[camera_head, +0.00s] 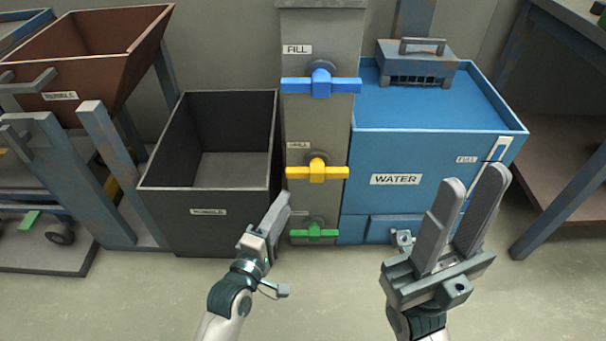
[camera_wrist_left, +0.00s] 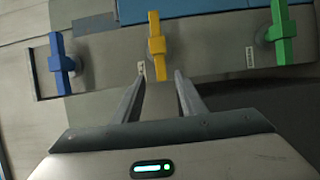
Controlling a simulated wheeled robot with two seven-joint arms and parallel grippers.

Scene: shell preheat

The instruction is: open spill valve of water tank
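A grey column (camera_head: 318,130) carries three valve handles, all lying crosswise in the head view. The blue handle (camera_head: 320,84) is on top beside a FILL label. The yellow handle (camera_head: 317,173) is in the middle, with a small label above it that looks like SPILL. The green handle (camera_head: 314,232) is lowest. The blue WATER tank (camera_head: 395,150) stands right of the column. My left gripper (camera_head: 278,205) is low and left of the yellow handle. In the left wrist view its fingers (camera_wrist_left: 161,78) are apart and empty, short of the yellow handle (camera_wrist_left: 156,45). My right gripper (camera_head: 468,190) is open and empty before the tank.
A dark open bin (camera_head: 208,212) stands left of the column. A brown hopper (camera_head: 90,50) on a blue frame is further left. A rusty shelf (camera_head: 555,150) with a blue leg is at the right. The floor in front is clear.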

